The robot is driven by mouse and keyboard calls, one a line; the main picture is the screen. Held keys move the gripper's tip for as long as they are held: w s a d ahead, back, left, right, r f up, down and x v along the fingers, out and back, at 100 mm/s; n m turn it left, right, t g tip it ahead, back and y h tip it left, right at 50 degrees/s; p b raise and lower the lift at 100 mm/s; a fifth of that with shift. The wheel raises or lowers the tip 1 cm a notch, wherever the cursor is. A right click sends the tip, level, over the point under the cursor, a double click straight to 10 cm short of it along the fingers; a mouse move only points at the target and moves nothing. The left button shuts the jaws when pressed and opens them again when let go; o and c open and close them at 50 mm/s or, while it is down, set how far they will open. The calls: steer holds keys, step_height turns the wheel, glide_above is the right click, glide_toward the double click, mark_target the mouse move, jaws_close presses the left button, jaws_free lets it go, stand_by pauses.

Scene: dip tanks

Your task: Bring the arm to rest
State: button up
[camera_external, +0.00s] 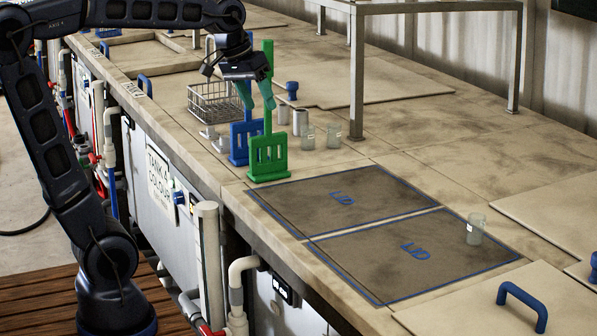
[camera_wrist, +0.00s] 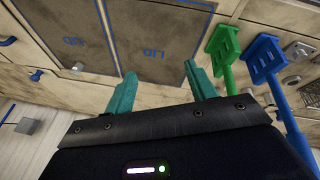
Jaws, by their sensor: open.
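My gripper (camera_external: 262,94) hangs over the bench in the external view, with its teal fingers pointing down beside the tall handle of a green slotted rack (camera_external: 268,160). In the wrist view my gripper (camera_wrist: 157,88) has its two teal fingers spread apart, with nothing between them. The green rack also shows in the wrist view (camera_wrist: 223,45), just right of the right finger, and its handle runs close by it. Whether finger and handle touch, I cannot tell. A blue slotted rack (camera_external: 239,148) stands behind the green one and also shows in the wrist view (camera_wrist: 264,58).
Two blue-outlined lid areas (camera_external: 330,205) lie right of the racks, with a glass beaker (camera_external: 475,229) on one. A wire basket (camera_external: 213,104), metal cylinders (camera_external: 300,122) and beakers (camera_external: 334,136) stand near the racks. A metal-legged stand (camera_external: 357,80) rises behind.

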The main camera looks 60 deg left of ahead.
steer(key=s+d+f+m, duration=0.1)
steer(key=s+f+m, duration=0.1)
steer(key=s+f, duration=0.3)
steer(key=s+d+f+m+y, duration=0.1)
steer(key=s+f, duration=0.4)
steer(key=s, duration=0.5)
steer(key=shift+s+d+m+t, duration=0.15)
steer(key=shift+d+m+t, duration=0.15)
steer(key=shift+d+m, duration=0.35)
steer(key=shift+d+r, duration=0.1)
stand_by(1.2)
